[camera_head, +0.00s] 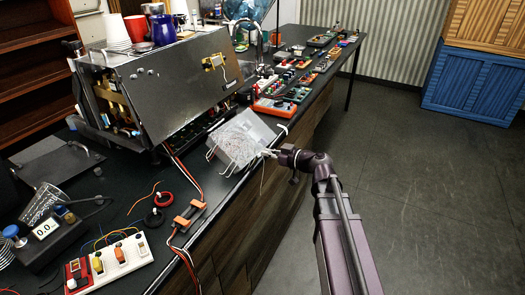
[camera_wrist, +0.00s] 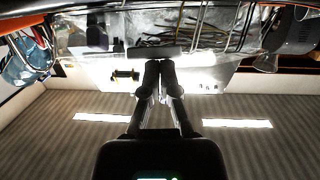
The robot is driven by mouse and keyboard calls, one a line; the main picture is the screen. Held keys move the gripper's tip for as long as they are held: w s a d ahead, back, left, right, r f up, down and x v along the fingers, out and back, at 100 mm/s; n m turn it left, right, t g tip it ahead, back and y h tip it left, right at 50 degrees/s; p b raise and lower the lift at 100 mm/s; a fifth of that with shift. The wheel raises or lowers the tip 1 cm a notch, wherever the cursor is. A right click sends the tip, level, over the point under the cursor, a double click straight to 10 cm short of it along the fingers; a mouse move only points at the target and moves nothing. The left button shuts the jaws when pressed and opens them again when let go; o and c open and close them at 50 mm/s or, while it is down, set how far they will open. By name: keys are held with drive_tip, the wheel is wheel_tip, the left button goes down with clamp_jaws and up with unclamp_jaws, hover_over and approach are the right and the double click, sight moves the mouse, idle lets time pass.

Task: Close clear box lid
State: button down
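The clear box (camera_head: 238,143) stands at the front edge of the black bench, with a see-through panel that looks tilted up. I cannot tell the lid clearly from the walls. My gripper (camera_head: 272,153) is at the box's right side, close to it or touching. In the wrist view the clear box (camera_wrist: 205,42) fills the top middle, with wires and small parts showing through. There my gripper (camera_wrist: 159,66) has its two fingertips together, with nothing visible between them, in front of the clear panel. Contact is hard to tell.
An opened brewer (camera_head: 180,85) with a large metal panel stands left of the box. Orange trays (camera_head: 272,107) with parts lie behind it. A white switch board (camera_head: 118,262) and red-black wires lie in front. The floor (camera_head: 420,190) right of the bench is clear.

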drive_tip(key=s+d+f+b, duration=0.1)
drive_tip(key=s+d+f, duration=0.1)
drive_tip(key=d, duration=0.3)
drive_tip(key=shift+s+d+b, duration=0.25)
drive_tip(key=shift+s+b, duration=0.15)
drive_tip(key=shift+s, duration=0.45)
drive_tip(key=s+a+f+m+g+h+p, duration=0.2)
drive_tip(key=s+f+m+g+h+p, duration=0.2)
drive_tip(key=s+f+g+h+p, duration=0.25)
drive_tip(key=s+d+r+m+g+h+p, duration=0.2)
drive_tip(key=s+d+m+h+p, duration=0.3)
drive_tip(key=s, duration=0.4)
drive_tip(key=shift+d+r+m+g+h, duration=0.3)
drive_tip(key=shift+d+m+g+h, duration=0.3)
drive_tip(key=shift+d+m, duration=0.4)
